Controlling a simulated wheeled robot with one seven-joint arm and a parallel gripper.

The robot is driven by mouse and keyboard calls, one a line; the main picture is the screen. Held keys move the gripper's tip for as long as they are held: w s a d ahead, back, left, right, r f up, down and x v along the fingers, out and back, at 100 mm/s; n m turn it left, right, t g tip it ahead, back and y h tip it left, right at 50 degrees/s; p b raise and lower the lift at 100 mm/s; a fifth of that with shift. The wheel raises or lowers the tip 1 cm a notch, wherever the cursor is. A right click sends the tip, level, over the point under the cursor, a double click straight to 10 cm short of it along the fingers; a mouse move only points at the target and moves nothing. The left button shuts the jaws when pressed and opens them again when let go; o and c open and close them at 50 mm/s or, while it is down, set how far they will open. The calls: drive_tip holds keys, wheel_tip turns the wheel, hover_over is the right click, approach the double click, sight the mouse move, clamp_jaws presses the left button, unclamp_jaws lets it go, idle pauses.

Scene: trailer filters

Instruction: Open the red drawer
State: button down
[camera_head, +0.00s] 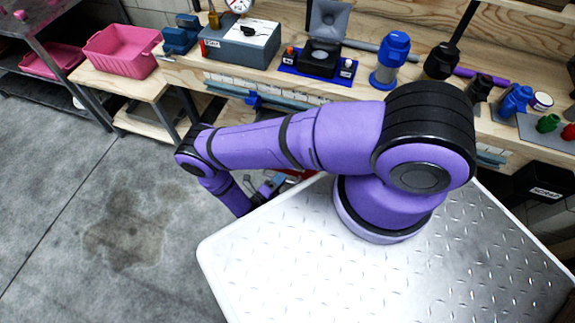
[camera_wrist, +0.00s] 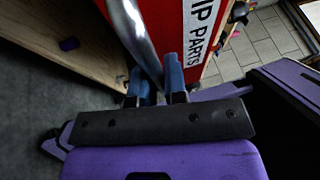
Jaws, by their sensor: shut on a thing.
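The red drawer (camera_wrist: 168,22) shows in the wrist view with a white label (camera_wrist: 203,28) whose visible letters read "IP PARTS". A silver bar handle (camera_wrist: 134,30) runs along its front. My gripper (camera_wrist: 154,72) has its blue fingertips on either side of the lower end of the handle, shut on it. In the head view my gripper (camera_head: 268,188) is low beside the bench, partly hidden. Only a sliver of red (camera_head: 300,176) shows there behind my arm, so how far the drawer is out cannot be told.
A wooden workbench (camera_head: 190,69) runs along the back, holding a grey box (camera_head: 240,42), a blue-based device (camera_head: 318,62) and a blue cylinder (camera_head: 390,62). A pink bin (camera_head: 122,52) stands on a lower wooden shelf at left. The concrete floor (camera_head: 60,200) at left is clear.

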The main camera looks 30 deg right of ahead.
drive_tip(key=shift+s+a, duration=0.9)
drive_tip(key=shift+a, duration=0.25)
drive_tip(key=shift+s+a, duration=0.9)
drive_tip(key=shift+a, duration=0.25)
drive_tip(key=c, duration=1.2)
unclamp_jaws()
drive_tip(key=v, duration=1)
drive_tip(key=shift+a, duration=0.4)
